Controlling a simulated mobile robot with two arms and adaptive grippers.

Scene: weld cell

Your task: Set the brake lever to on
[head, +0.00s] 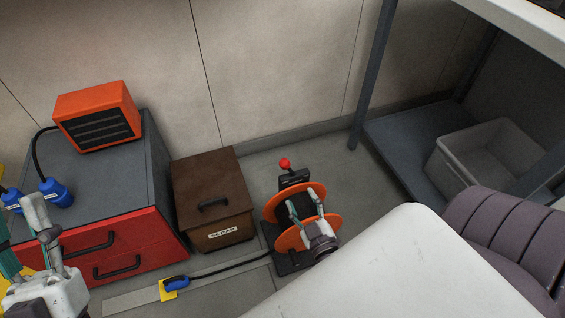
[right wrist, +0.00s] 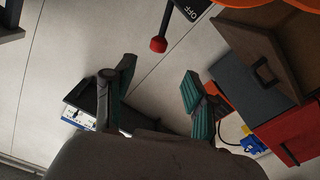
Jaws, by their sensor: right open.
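The brake lever has a red knob (head: 284,163) on a short dark stem. It stands up from a black housing (head: 293,178) behind an orange cable reel (head: 275,203). In the right wrist view the red knob (right wrist: 158,44) lies just beyond my fingertips, left of a black plate marked OFF (right wrist: 193,12). My right gripper (head: 304,200) is in front of the reel, below the lever in the picture. Its jaws (right wrist: 158,78) are apart and empty, not touching the knob. My left gripper (head: 40,218) is at the lower left, away from the lever; its jaw opening is unclear.
A brown SCRAP bin (head: 205,180) stands left of the reel. A red-fronted cabinet (head: 125,240) carries an orange heater (head: 97,115) and blue connectors (head: 57,193). A cable runs to a blue plug (head: 176,283) on the floor. A shelf with a grey crate (head: 450,160) is right.

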